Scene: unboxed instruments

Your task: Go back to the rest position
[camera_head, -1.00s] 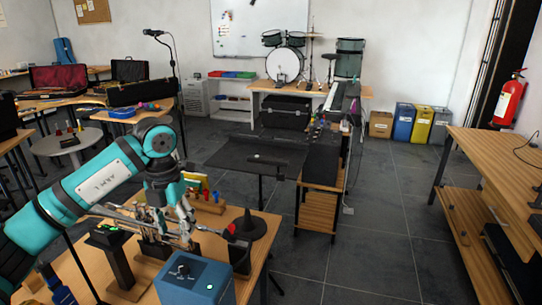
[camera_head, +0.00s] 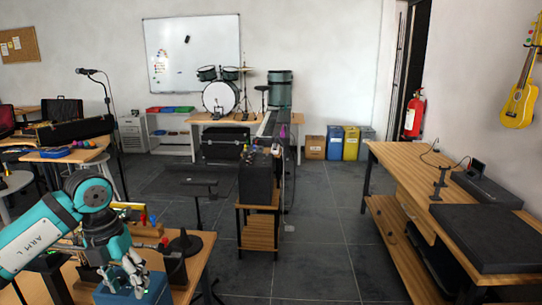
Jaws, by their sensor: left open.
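My left arm (camera_head: 38,236), teal and dark, comes in from the left over the near wooden table. My left gripper (camera_head: 126,278) points down and is open, with nothing seen between its fingers. It shows in front of a blue box (camera_head: 155,290) at the bottom edge; I cannot tell whether it touches the box. My right gripper is not in view.
A black cone-like stand (camera_head: 184,243) and a dark holder (camera_head: 174,268) stand on the near table, right of my gripper. A wooden workbench (camera_head: 400,165) fills the right side. The grey floor (camera_head: 315,245) between is clear.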

